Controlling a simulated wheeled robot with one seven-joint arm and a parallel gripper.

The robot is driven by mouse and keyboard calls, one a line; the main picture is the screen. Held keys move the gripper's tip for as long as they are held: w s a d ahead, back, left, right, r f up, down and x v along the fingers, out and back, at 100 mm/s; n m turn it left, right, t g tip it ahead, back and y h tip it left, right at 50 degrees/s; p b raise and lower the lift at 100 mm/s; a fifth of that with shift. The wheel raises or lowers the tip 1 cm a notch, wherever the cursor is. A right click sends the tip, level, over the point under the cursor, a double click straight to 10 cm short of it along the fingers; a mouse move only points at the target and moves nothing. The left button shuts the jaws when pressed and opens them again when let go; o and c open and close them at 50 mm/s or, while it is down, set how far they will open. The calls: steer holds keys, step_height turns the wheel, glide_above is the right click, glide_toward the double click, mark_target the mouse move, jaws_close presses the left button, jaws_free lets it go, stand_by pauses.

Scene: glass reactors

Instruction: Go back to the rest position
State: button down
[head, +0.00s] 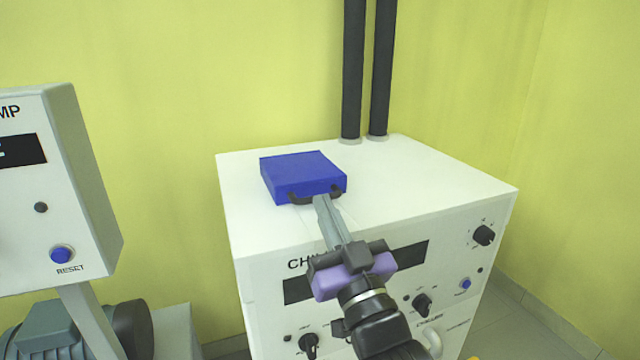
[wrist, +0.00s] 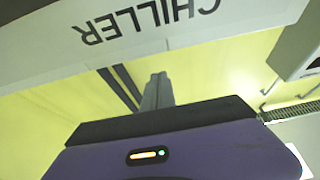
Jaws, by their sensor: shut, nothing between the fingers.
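My gripper (head: 321,200) is shut and empty, its pale grey fingers pointing away from me over the front edge of the white chiller (head: 420,195). In the head view the fingertips overlap the black handle (head: 300,197) of a blue lid (head: 302,174) on the chiller's top. I cannot tell whether they touch it. The gripper's purple and black body is in front of the chiller's panel and hides part of its label and display. In the wrist view the shut fingers (wrist: 156,92) show below the upside-down CHILLER lettering (wrist: 150,18).
Two black pipes (head: 352,70) rise from the back of the chiller. The front panel has several knobs, including one at the right (head: 484,235). A pump control box (head: 60,190) stands at the left above a grey-green motor (head: 60,330). Yellow walls close off the back and right.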

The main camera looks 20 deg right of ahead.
steer(key=s+d+f+g, duration=0.1)
steer(key=s+f+g, duration=0.2)
steer(key=s+f, duration=0.8)
steer(key=s+f+g, duration=0.2)
steer(key=s+f, duration=0.4)
steer(key=s, duration=1)
steer(key=s+d+f+g, duration=0.1)
steer(key=s+f+g, duration=0.2)
steer(key=s+f, duration=0.8)
step_height(320, 180, up, 21)
steer(key=s+p, duration=0.2)
steer(key=p, duration=1.6)
steer(key=shift+s+a+p, duration=0.15)
steer(key=shift+s+p, duration=0.1)
steer(key=shift+p, duration=0.1)
steer(key=c, duration=2.2)
jaws_free()
